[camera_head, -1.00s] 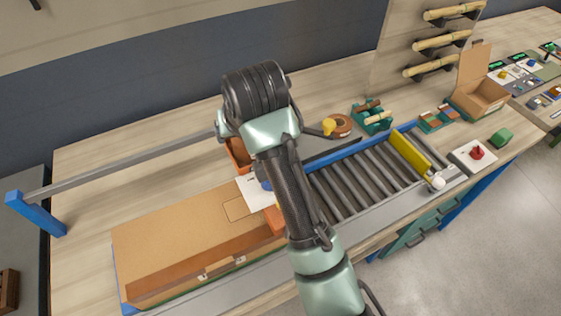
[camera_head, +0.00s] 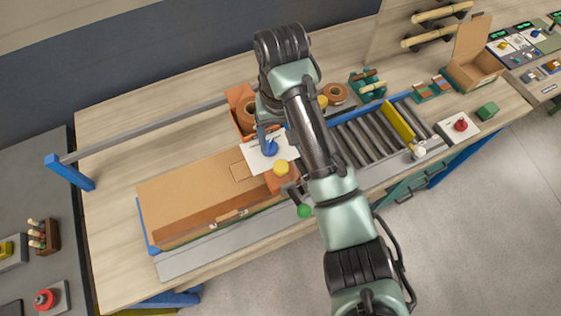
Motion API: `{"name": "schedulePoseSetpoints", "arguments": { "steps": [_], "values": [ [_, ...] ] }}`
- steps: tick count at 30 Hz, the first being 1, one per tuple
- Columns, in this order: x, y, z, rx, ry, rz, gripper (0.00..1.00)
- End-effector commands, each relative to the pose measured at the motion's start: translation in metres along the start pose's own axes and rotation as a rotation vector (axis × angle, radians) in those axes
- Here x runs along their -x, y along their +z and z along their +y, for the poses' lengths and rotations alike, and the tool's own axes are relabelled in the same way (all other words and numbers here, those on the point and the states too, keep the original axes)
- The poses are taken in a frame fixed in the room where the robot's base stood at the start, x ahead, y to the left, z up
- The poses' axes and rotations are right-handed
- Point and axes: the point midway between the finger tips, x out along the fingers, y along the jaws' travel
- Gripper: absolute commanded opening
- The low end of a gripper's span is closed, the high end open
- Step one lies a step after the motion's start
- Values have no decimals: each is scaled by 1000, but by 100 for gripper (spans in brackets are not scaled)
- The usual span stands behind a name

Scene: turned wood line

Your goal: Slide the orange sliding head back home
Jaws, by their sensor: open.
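An orange block (camera_head: 279,184) with a yellow knob on top appears to be the sliding head. It stands at the right end of a long brown carton (camera_head: 190,197), partly hidden by my arm. A dark lever with a green knob (camera_head: 304,211) is just right of it. My gripper (camera_head: 264,145) hangs above a white card, behind and left of the orange block and apart from it. It is open and looks empty, though its fingers are small and partly hidden. A blue knob (camera_head: 271,148) shows on the white card beside the fingers.
A grey rail (camera_head: 150,132) on a blue post runs behind the carton. An orange holder (camera_head: 236,97) with a tape roll stands behind my gripper. Rollers (camera_head: 363,138) and a yellow bar (camera_head: 397,121) lie to the right. The bench behind the rail is clear.

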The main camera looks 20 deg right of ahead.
Motion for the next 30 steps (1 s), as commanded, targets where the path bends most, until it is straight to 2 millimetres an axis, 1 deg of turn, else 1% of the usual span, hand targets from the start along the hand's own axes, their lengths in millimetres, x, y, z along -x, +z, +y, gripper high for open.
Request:
{"name": "schedulePoseSetpoints", "arguments": {
  "steps": [1, 13, 21, 29, 30],
  "values": [
    [-17, 0, -2, 3, -2, -1, 76],
    [-76, 0, 0, 0, -1, 0, 76],
    [-95, 0, 0, 2, 0, 2, 76],
    [-97, 0, 0, 2, 0, 2, 76],
    [-97, 0, 0, 2, 0, 2, 72]
  ]
}}
